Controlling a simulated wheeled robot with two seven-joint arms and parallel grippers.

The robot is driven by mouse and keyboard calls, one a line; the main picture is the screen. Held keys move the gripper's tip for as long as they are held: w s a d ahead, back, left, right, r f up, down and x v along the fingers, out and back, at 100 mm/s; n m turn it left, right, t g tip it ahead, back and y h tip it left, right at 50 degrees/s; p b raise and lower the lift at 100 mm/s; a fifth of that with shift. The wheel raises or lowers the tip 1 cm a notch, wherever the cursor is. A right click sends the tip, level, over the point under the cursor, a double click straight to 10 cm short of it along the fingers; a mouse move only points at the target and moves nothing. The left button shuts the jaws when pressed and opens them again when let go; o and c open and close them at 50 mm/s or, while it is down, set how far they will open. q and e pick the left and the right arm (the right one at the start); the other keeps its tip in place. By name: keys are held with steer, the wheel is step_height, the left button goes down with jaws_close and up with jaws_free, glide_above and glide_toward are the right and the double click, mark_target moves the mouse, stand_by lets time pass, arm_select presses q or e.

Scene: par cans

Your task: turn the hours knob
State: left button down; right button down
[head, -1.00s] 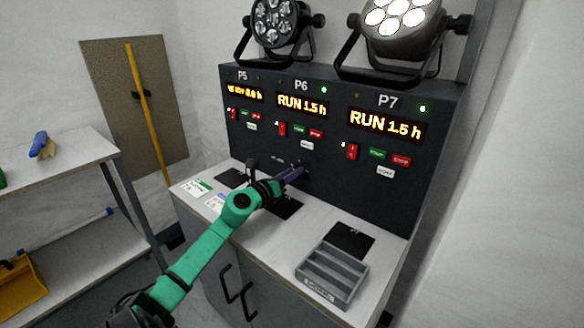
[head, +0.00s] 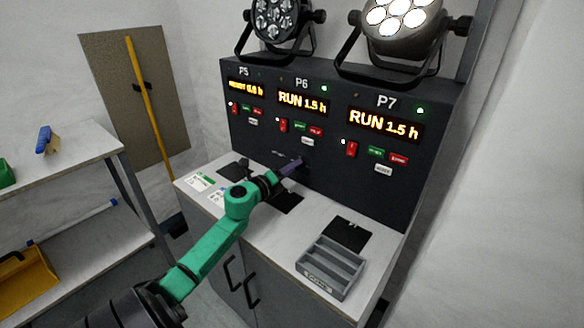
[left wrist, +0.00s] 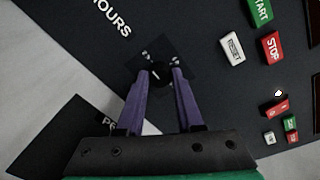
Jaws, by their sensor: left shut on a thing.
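The hours knob (left wrist: 158,73) is a small dark round knob on a dark square plate, beside the white HOURS lettering (left wrist: 110,17) on the panel. My left gripper (left wrist: 161,70) has its two purple fingers on either side of the knob and is shut on it. In the head view the left gripper (head: 298,163) reaches the lower part of the dark panel (head: 340,178), below the P6 controls, and its fingers hide the knob there. The P6 display (head: 302,102) reads RUN 1.5 h. My right gripper is not in view.
The P7 display (head: 384,123) also reads RUN 1.5 h; the P5 display (head: 245,88) is hard to read. Two lamps stand on top. A grey tray (head: 331,268) sits on the counter (head: 285,242) at right. A shelf (head: 70,160) stands at left.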

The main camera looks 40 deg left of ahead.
arm_select(q)
steer(key=shift+f, duration=0.1)
steer(key=c, duration=0.6)
jaws_free()
steer(key=shift+o, duration=0.2)
steer(key=s, duration=0.9)
steer(key=s+r, duration=0.1)
steer(key=s, duration=0.4)
steer(key=shift+s+d, duration=0.15)
steer(key=shift+s, duration=0.15)
